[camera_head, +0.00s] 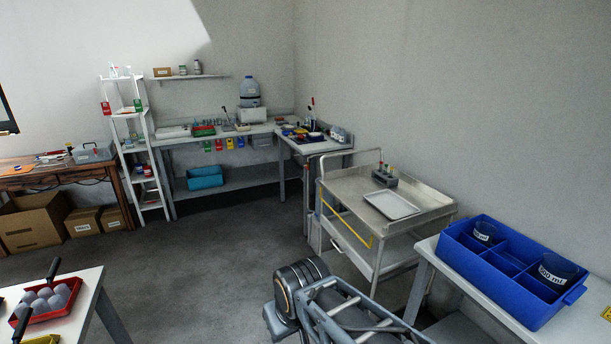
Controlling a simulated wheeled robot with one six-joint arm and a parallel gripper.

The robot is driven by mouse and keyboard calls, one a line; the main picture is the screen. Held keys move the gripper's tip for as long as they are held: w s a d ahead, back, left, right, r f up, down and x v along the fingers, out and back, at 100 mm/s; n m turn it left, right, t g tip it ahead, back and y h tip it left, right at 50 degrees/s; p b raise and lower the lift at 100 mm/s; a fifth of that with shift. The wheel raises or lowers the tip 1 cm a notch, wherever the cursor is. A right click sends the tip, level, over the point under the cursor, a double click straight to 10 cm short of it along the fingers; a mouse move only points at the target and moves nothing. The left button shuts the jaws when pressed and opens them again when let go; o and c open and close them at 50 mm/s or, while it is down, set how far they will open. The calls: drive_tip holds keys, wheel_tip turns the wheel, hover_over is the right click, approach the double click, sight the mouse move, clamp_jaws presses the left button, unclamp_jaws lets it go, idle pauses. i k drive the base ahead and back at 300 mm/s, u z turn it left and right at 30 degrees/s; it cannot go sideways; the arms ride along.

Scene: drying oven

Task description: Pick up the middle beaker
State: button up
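A blue divided crate (479,262) stands on a white table at the right. Two clear beakers with white labels show in it. One beaker (484,232) is in the far left part of the crate. The other beaker (556,272) is in the near right part, and its label seems to end in "ml". I see no beaker between these two; the dividers hide the floors of some compartments. Part of my arm shows at the bottom centre, left of the crate and apart from it. My gripper itself cannot be made out.
A metal cart (427,211) with a white tray (391,205) and a small tube rack (385,177) stands behind the crate's table. A white table with a red tray (70,288) is at the lower left. Open grey floor (190,265) lies between.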

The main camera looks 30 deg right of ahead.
sight(484, 232)
drive_tip(key=i, duration=0.65)
drive_tip(key=z, duration=4.2)
drive_tip(key=i, duration=0.9)
drive_tip(key=u, duration=3.15)
drive_tip(key=i, duration=0.5)
drive_tip(key=z, duration=0.05)
